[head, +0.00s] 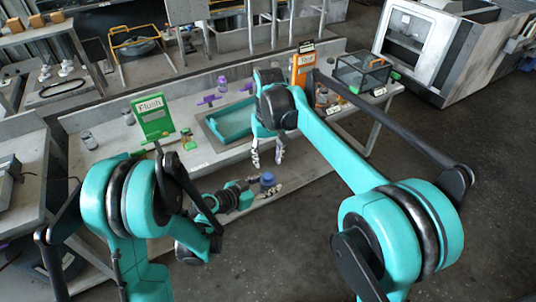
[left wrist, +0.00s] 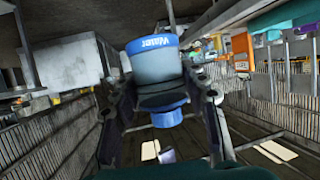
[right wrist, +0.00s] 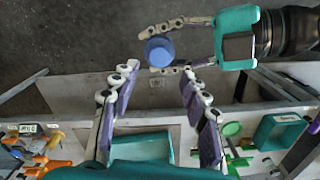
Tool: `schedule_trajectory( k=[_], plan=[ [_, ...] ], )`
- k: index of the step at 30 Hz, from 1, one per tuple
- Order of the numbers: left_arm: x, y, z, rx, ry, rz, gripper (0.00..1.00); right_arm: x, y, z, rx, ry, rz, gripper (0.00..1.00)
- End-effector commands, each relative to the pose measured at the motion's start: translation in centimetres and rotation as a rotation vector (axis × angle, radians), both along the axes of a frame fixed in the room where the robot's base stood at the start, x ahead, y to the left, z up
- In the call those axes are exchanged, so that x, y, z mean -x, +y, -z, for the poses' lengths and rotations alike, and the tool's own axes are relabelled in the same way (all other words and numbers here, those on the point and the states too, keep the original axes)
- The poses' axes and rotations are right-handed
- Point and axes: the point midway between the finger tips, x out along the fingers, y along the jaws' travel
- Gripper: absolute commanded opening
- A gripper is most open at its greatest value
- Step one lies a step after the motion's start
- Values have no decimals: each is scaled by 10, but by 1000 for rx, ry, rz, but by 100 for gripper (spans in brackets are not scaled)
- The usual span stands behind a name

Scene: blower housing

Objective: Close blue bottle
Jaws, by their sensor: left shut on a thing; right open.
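The blue bottle (head: 267,180) is held in front of the bench's near edge. My left gripper (head: 262,190) is shut on it. The left wrist view shows the bottle (left wrist: 153,66) between the fingers, with an upside-down "Water" label on a blue band. A smaller blue piece (left wrist: 166,118) shows at its other end; I cannot tell whether it is a cap screwed on. In the right wrist view the bottle shows as a round blue top (right wrist: 160,51). My right gripper (head: 268,161) is open and empty near the bench edge; its fingers (right wrist: 157,85) point towards the bottle, apart from it.
The bench holds a green "Flush" sign (head: 153,117), a sunken teal tray (head: 232,123), a small green-topped bottle (head: 188,139), a purple bottle (head: 222,84), an orange sign (head: 303,68) and a clear box (head: 362,75). The floor in front is open.

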Motion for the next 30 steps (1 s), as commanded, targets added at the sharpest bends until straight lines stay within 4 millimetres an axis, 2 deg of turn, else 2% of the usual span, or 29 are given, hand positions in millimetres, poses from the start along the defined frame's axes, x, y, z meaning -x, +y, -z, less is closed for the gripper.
schedule_trajectory(
  k=[9, 15, 21, 30],
  plan=[
    [0, 0, 0, 0, 0, 0, 0, 1, 0, -6, -2, -12, -793, 45],
    [0, 0, 0, 0, 0, 0, 0, 1, 0, -9, -3, -16, -1204, 45],
    [0, 0, 0, 0, 0, 0, 0, 1, -1, -11, -4, -17, -1416, 45],
    [0, 0, 0, 0, 0, 0, 0, 1, 0, -11, -4, -18, -1457, 45]
  ],
)
